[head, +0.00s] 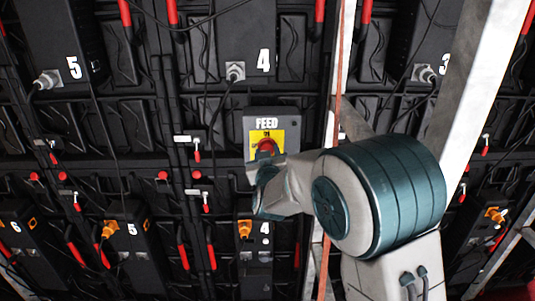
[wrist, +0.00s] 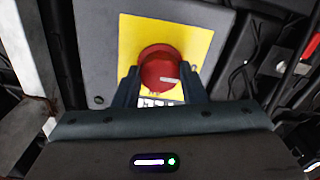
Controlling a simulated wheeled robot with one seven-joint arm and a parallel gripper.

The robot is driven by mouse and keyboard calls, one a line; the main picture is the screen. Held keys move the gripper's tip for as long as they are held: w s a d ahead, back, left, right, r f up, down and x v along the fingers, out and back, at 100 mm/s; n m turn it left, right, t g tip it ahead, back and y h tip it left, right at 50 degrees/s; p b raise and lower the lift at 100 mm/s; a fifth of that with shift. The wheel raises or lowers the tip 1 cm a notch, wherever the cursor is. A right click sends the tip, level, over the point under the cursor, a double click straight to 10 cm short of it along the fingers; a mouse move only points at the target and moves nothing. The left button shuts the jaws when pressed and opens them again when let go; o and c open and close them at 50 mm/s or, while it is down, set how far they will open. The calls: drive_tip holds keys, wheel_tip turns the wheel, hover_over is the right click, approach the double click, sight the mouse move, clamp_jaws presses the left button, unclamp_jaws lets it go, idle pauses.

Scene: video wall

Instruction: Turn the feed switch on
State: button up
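The feed switch is a red round knob (wrist: 160,68) on a yellow plate (wrist: 198,48) set in a grey box. In the head view the box (head: 252,122) is lettered FEED, with the red knob (head: 266,146) partly behind my arm. My gripper (wrist: 161,76) faces the knob, with its two dark fingers apart, one on each side of it. I cannot tell whether the fingers touch the knob. A small white mark shows on the knob's lower right face. The lettering below the knob is mostly hidden by my gripper.
A pale metal post (head: 336,100) stands just right of the feed box, and a wider beam (head: 478,75) slants farther right. Black panel backs numbered 3, 4 and 5 surround it, with cables, red handles (head: 211,257) and orange connectors (head: 245,229).

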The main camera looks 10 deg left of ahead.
drive_tip(key=shift+f+b, duration=0.1)
drive_tip(key=shift+b, duration=0.35)
drive_tip(key=m+b, duration=1.7)
drive_tip(key=b, duration=0.2)
drive_tip(key=shift+a+m, duration=0.1)
drive_tip(key=shift+m, duration=0.3)
drive_tip(key=shift+r+b, duration=0.2)
drive_tip(key=shift+b, duration=0.15)
drive_tip(key=o, duration=1)
